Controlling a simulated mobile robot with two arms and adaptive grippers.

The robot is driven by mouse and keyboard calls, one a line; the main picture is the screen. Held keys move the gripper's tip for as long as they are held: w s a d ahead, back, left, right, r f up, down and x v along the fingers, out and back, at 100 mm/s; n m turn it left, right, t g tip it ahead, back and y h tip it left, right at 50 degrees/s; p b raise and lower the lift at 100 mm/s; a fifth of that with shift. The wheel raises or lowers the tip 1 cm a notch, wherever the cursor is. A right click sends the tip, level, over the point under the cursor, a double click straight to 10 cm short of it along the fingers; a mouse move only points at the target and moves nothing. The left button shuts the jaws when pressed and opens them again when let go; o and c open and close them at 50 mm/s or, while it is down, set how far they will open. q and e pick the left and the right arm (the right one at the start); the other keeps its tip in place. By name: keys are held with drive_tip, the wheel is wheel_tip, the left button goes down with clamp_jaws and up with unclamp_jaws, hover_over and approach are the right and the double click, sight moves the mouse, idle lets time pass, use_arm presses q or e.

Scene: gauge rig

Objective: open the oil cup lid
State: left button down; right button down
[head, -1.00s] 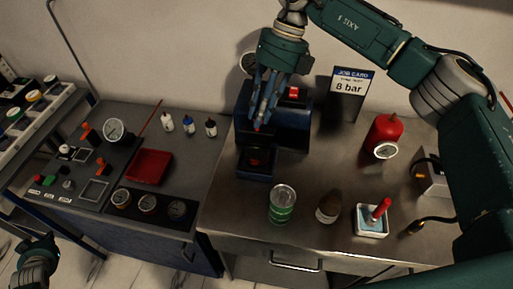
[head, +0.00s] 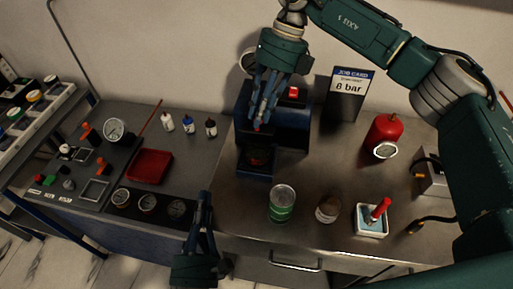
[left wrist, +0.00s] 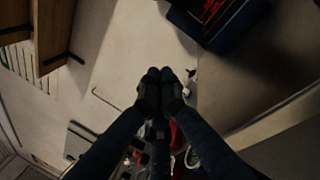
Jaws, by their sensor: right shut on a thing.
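I cannot tell for sure which part is the oil cup lid. My right gripper (head: 262,112) reaches down from above onto the dark blue machine (head: 293,130). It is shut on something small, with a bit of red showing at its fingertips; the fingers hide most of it. Below it, the machine's front box (head: 257,172) has a dark red inside. My left gripper (head: 204,195) is in front of the bench, over the gap between the two worktops. Its fingertips meet in the left wrist view (left wrist: 160,82), with nothing visible between them.
A red round gauge vessel (head: 384,133) is at right. A red tray (head: 150,166) and small bottles (head: 188,125) are at left.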

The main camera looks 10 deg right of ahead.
use_arm(q)
drive_tip(key=d+n+h, duration=0.1)
drive_tip(key=d, duration=0.2)
drive_tip(key=s+d+r+n+h, duration=0.1)
drive_tip(key=d, duration=0.2)
drive_tip(key=s+d+r+n+g+h, duration=0.1)
drive_tip(key=d, duration=0.3)
drive_tip(key=shift+s, duration=0.1)
use_arm(e)
drive_tip(key=shift+d+f, duration=0.1)
use_arm(q)
drive_tip(key=shift+w+d, duration=0.15)
drive_tip(key=shift+w, duration=0.1)
use_arm(e)
drive_tip(key=shift+w, duration=0.1)
use_arm(q)
drive_tip(key=r+x, duration=0.2)
drive_tip(key=x, duration=1)
drive_tip(key=shift+s+r, duration=0.25)
drive_tip(key=shift+r, duration=0.05)
